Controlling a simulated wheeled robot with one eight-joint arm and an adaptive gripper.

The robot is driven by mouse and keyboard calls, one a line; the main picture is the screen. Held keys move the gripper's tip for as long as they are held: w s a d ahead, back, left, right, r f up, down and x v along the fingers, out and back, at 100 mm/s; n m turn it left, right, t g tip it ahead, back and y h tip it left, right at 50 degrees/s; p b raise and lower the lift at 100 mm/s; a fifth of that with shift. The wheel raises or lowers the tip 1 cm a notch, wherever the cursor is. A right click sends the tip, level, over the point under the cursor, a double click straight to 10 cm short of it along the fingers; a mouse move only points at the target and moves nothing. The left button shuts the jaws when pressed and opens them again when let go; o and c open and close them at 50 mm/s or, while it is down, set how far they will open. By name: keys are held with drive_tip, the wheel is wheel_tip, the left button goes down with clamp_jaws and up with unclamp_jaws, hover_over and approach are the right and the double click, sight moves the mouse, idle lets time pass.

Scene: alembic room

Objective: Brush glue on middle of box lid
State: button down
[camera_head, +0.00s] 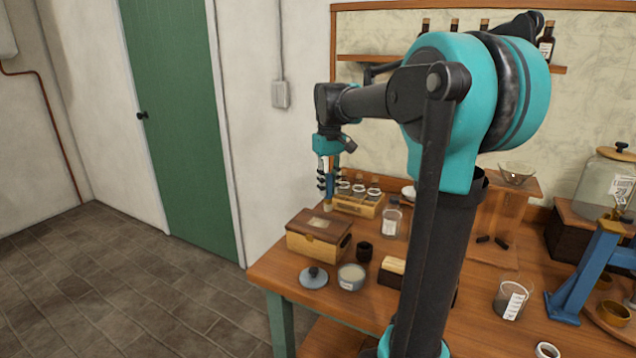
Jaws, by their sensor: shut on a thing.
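My gripper (328,176) points down above the back of a wooden box and is shut on a brush (328,190) with a blue handle. The brush's pale bristle end shows just above or behind the lid's far edge; I cannot tell whether it touches. The box (313,247) stands at the table's left end with its dark brown lid (308,229) closed. A pale patch lies near the middle of the lid. An open jar of whitish stuff (351,277) stands in front of the box, beside a grey round cover with a knob (314,277).
A small dark cup (364,251), a labelled glass bottle (391,220) and a wooden rack with several vials (362,207) stand right of the box. A beaker (512,297) and a blue stand (583,277) are farther right. My arm hides part of the table.

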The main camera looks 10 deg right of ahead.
sight(328, 198)
drive_tip(key=shift+f, duration=1.95)
drive_tip(key=shift+f, duration=0.45)
drive_tip(key=shift+w+a, duration=0.1)
drive_tip(key=shift+w+a, duration=0.7)
drive_tip(key=shift+a, duration=0.25)
drive_tip(key=shift+w+a, duration=0.65)
drive_tip(key=shift+a, duration=0.25)
drive_tip(key=shift+s+d, duration=0.1)
drive_tip(key=shift+s+d, duration=0.7)
drive_tip(key=shift+d, duration=0.25)
drive_tip(key=shift+s+d, duration=0.65)
drive_tip(key=shift+d, duration=0.25)
drive_tip(key=shift+s+a, duration=0.1)
drive_tip(key=shift+s, duration=0.05)
